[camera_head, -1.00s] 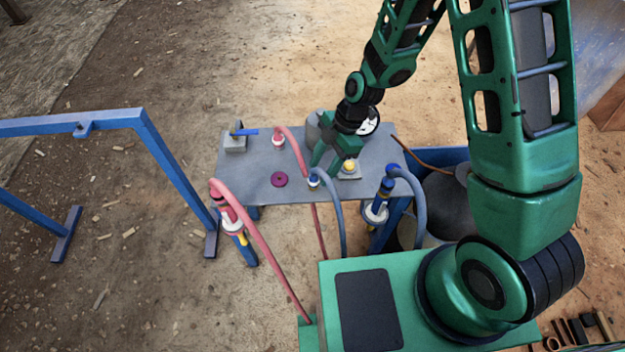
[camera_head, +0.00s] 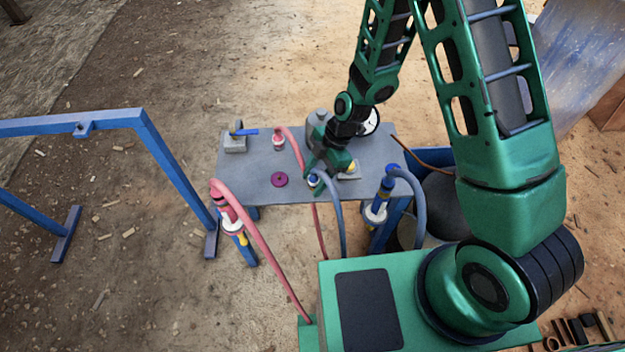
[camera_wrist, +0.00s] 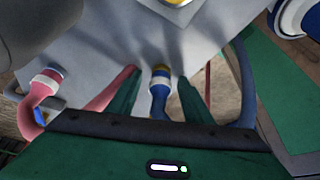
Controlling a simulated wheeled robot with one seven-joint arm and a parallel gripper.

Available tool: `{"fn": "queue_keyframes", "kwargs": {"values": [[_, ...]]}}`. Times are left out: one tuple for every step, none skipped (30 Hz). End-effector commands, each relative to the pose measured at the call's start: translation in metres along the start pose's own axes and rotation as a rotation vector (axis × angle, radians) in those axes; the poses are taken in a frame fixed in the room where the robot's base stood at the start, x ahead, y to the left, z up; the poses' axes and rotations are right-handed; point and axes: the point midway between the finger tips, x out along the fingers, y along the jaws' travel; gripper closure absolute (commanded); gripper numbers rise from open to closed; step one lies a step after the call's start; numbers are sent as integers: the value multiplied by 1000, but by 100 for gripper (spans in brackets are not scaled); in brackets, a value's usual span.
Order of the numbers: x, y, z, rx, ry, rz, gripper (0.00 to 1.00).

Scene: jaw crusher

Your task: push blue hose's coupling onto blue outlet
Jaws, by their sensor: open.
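The blue hose's coupling (camera_head: 313,181), blue with a pale band and a yellow part, stands at the near edge of the grey table (camera_head: 250,180). Its blue hose (camera_head: 341,225) arches over that edge. My gripper (camera_head: 317,172) is low over the table at this coupling. In the wrist view my gripper (camera_wrist: 158,95) is open, a green finger on either side of the coupling (camera_wrist: 159,82), with gaps showing. A blue fitting with a white collar (camera_head: 376,212) stands right of the table with another blue hose (camera_head: 414,195) at its top. I cannot tell which part is the blue outlet.
A pink hose (camera_head: 292,139) joins a fitting at the table's back. Another pink hose (camera_head: 258,238) arches from a post at the left. A purple disc (camera_head: 280,179), a blue-handled block (camera_head: 236,140) and a grey plate (camera_head: 351,173) are on the table. A blue frame (camera_head: 170,160) stands left.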

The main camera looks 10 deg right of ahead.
Motion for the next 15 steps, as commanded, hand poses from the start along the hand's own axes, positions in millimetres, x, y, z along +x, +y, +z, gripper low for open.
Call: {"fn": "queue_keyframes", "kwargs": {"values": [[0, 0, 0, 0, 0, 0, 57], [0, 0, 0, 0, 0, 0, 64], [0, 0, 0, 0, 0, 0, 73], [0, 0, 0, 0, 0, 0, 81], [0, 0, 0, 0, 0, 0, 88], [0, 0, 0, 0, 0, 0, 97], [0, 0, 0, 0, 0, 0, 97], [0, 0, 0, 0, 0, 0, 97], [0, 0, 0, 0, 0, 0, 97], [0, 0, 0, 0, 0, 0, 97], [0, 0, 0, 0, 0, 0, 97], [0, 0, 0, 0, 0, 0, 97], [0, 0, 0, 0, 0, 0, 97], [0, 0, 0, 0, 0, 0, 97], [-1, 0, 0, 0, 0, 1, 97]]}}
